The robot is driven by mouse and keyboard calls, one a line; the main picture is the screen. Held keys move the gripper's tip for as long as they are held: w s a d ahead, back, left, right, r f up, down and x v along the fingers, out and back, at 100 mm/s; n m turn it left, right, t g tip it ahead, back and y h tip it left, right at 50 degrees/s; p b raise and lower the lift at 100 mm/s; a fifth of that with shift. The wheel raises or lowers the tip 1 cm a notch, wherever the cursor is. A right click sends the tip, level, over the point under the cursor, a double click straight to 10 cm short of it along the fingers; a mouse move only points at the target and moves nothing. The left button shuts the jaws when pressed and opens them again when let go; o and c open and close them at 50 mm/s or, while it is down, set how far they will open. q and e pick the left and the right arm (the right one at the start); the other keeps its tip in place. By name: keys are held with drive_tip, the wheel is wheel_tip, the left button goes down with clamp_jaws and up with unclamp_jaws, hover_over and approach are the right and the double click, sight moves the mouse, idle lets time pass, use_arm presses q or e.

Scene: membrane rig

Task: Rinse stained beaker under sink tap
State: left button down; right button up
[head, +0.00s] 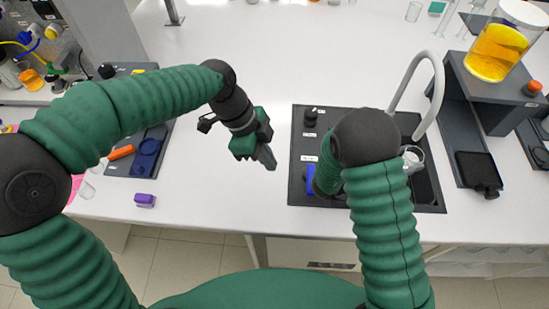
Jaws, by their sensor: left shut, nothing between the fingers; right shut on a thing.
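The black sink unit (298,150) is set in the white bench at right of centre. Its pale curved tap (437,85) arches over the basin. A clear beaker (414,153) is just below the spout, its rim facing up; any stain is too small to tell. My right arm covers most of the basin and nearly all of my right gripper (408,167), which is shut on the beaker. My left gripper (268,160) is shut and empty above the bench, left of the sink and apart from it.
A dark stand (480,92) with a jar of yellow liquid (497,50) is right of the sink. A blue item (310,178) is at the sink's left edge. A purple block (145,200) lies near the front edge. The bench between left gripper and sink is clear.

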drive_tip(key=s+a, duration=0.1)
drive_tip(key=s, duration=0.6)
drive_tip(key=shift+p, duration=0.45)
drive_tip(key=shift+a, duration=0.1)
idle(0.8)
drive_tip(key=s+r+p, duration=0.3)
drive_tip(key=s+r, duration=0.1)
drive_tip(key=s, duration=0.1)
drive_tip(key=shift+a+p, duration=0.35)
drive_tip(key=shift+a, duration=0.1)
